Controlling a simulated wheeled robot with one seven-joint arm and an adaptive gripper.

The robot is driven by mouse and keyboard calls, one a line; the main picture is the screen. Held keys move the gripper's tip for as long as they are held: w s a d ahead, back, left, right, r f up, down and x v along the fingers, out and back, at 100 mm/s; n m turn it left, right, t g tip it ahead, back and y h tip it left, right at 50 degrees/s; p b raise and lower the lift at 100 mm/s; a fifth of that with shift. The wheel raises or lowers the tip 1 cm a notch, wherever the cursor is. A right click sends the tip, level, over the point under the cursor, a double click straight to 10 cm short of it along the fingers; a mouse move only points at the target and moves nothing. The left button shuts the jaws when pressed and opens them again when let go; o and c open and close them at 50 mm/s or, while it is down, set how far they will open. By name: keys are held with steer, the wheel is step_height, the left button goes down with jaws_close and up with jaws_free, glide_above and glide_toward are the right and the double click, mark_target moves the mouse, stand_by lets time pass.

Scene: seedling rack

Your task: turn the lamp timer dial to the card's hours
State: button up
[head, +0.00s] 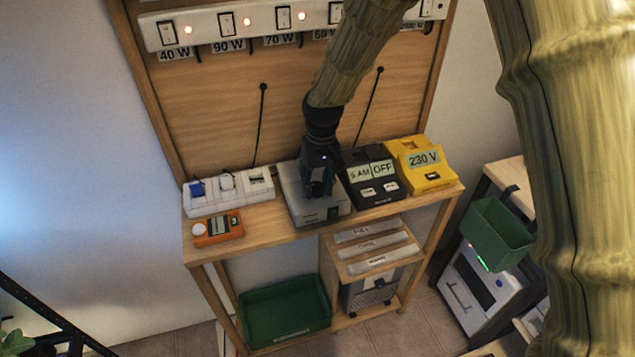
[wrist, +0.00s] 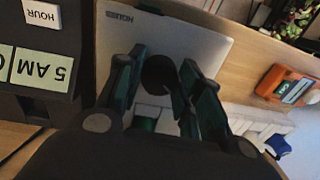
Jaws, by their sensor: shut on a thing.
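The lamp timer is a pale grey box (head: 296,203) on the shelf top, under my gripper in the head view. In the wrist view its face (wrist: 205,45) carries an upside-down label that seems to read HOURS. Its dark round dial (wrist: 157,72) sits between my fingers. My gripper (head: 317,192) points down over the box, and its fingers (wrist: 160,88) are shut on the dial in the wrist view. The fingers hide part of the dial, and I cannot read its setting. I cannot make out an hours card in either view.
Right of the timer stand a black box (head: 382,201) showing 5 AM and OFF, and a yellow box (head: 432,176) reading 230 V. Left are a white socket strip (head: 252,202) and an orange meter (head: 202,240). Switches with watt labels (head: 228,45) line the board above. Green bins stand lower.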

mark_target(320, 186)
steer(key=shift+w+r+m, duration=0.1)
steer(key=shift+m, duration=0.3)
steer(key=o, duration=1)
steer(key=r, duration=1.2)
steer(key=shift+d, duration=0.4)
steer(key=shift+f, duration=0.15)
